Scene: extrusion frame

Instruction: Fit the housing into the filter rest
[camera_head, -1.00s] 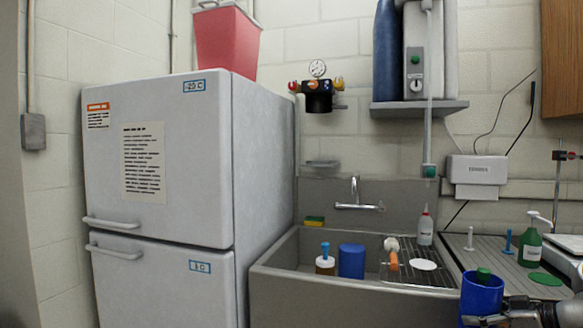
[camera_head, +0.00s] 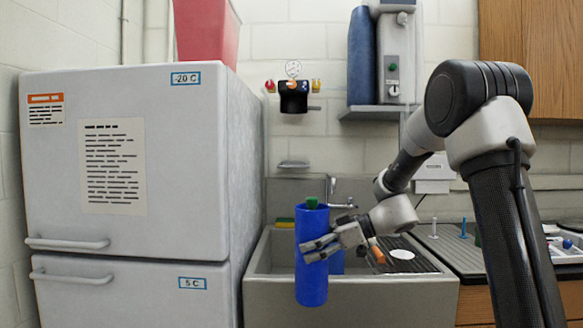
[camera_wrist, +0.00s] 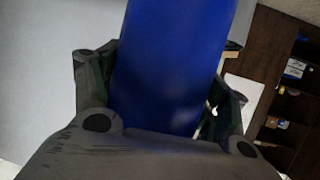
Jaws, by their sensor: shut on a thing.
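The housing (camera_head: 312,284) is a tall blue cylinder with a green piece (camera_head: 312,203) at its top. It stands upright in the air in front of the sink. My gripper (camera_head: 322,248) is shut around its middle from the right. In the wrist view the blue housing (camera_wrist: 170,65) fills the space between the dark fingers. A black filter head with a gauge (camera_head: 293,98) is on the wall above. A small grey ledge (camera_head: 293,164) sits below it; I cannot tell whether it is the filter rest.
The fridge (camera_head: 130,170) stands close on the left. The grey sink (camera_head: 400,290) is behind the housing, with a faucet (camera_head: 331,190), partly covered. A second blue cylinder (camera_head: 337,263) shows inside it. The bench (camera_head: 465,255) is on the right, partly behind my arm.

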